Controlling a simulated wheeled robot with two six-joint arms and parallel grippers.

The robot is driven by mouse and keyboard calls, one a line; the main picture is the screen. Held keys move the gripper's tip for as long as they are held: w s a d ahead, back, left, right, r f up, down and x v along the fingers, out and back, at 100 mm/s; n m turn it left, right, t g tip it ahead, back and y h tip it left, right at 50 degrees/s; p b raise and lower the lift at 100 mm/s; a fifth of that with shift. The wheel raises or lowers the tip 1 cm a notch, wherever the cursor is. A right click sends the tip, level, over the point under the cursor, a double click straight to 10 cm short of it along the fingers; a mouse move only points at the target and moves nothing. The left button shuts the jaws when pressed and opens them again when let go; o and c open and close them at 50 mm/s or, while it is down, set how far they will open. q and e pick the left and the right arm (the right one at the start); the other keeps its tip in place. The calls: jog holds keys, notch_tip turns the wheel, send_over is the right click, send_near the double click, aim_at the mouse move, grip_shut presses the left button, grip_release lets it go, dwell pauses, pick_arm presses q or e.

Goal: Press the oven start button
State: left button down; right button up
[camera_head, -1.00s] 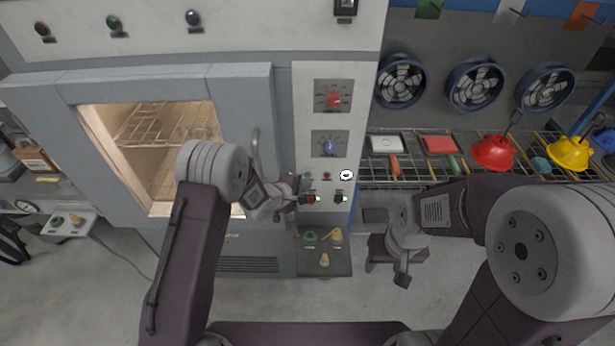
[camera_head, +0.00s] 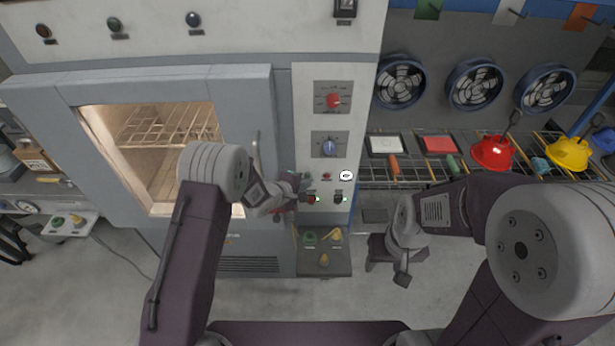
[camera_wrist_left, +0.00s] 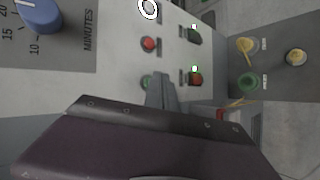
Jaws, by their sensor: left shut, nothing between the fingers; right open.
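The oven (camera_head: 170,85) has a light control panel (camera_head: 315,225) on its right side. In the left wrist view a green button (camera_wrist_left: 147,82) sits beside a red button (camera_wrist_left: 148,43) on that panel, and the red button also shows in the head view (camera_head: 326,176). My left gripper (camera_wrist_left: 157,80) is shut and empty, its tip right by the green button and partly covering it. I cannot tell whether it touches. In the head view this gripper (camera_head: 302,184) is at the panel's left part. My right gripper (camera_head: 396,264) is open and empty, low to the right of the oven.
A red dial (camera_head: 333,101) and a blue dial (camera_head: 330,147) are above the buttons, with a white ring (camera_head: 346,175) to the right. Lit switches (camera_head: 338,198) sit just below. A lower box (camera_head: 324,262) carries green and yellow knobs. A rack with hard hats (camera_head: 492,153) stands right.

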pick_arm(q)
jog(key=shift+w+r, duration=0.35)
jog(key=shift+w, duration=0.15)
dwell(1.1)
jog(key=shift+p, duration=0.3)
jog(key=s, duration=0.6)
jog(key=shift+a+f, duration=0.25)
jog(key=shift+f, duration=0.2)
jog(key=shift+s, duration=0.1)
dwell(0.5)
